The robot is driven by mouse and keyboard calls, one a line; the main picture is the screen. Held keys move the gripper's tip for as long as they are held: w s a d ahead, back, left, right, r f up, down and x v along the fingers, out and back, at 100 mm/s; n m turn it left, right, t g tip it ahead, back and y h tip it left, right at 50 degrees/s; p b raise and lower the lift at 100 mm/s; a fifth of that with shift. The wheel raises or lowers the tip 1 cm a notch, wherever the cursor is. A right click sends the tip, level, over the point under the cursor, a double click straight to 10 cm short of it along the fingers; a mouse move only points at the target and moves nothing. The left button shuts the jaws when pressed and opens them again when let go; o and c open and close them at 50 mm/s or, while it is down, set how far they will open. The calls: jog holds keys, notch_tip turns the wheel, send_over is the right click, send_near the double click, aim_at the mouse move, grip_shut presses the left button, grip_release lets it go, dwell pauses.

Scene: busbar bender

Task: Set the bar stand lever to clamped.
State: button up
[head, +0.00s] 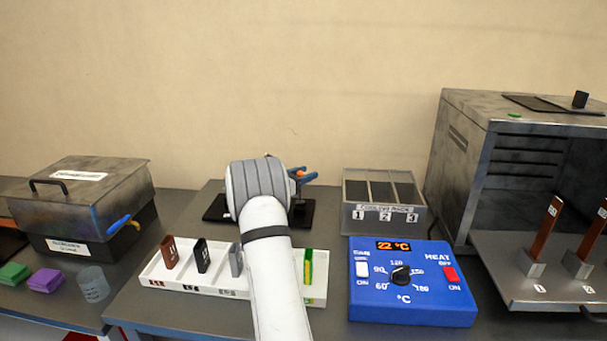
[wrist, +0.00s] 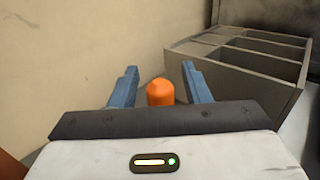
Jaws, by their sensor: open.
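The bar stand's dark base (head: 215,209) lies on the bench behind my arm, which hides most of the stand. An orange knob, which looks like the end of the bar stand lever (wrist: 160,92), stands between my two blue fingers in the wrist view. A little orange also shows by the fingers in the head view. My gripper (wrist: 160,68) is open, with a finger on each side of the knob and a visible gap to both. The lever's shaft and its clamped or released marking are hidden.
A grey rack with slots 1, 2, 3 (head: 384,219) stands close right of my gripper. A white tray (head: 205,289) with upright pieces lies under my arm. A blue heat controller (head: 411,300), a metal oven (head: 465,150) and a lidded box (head: 85,195) stand around.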

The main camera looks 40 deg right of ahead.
grip_shut()
dwell(0.5)
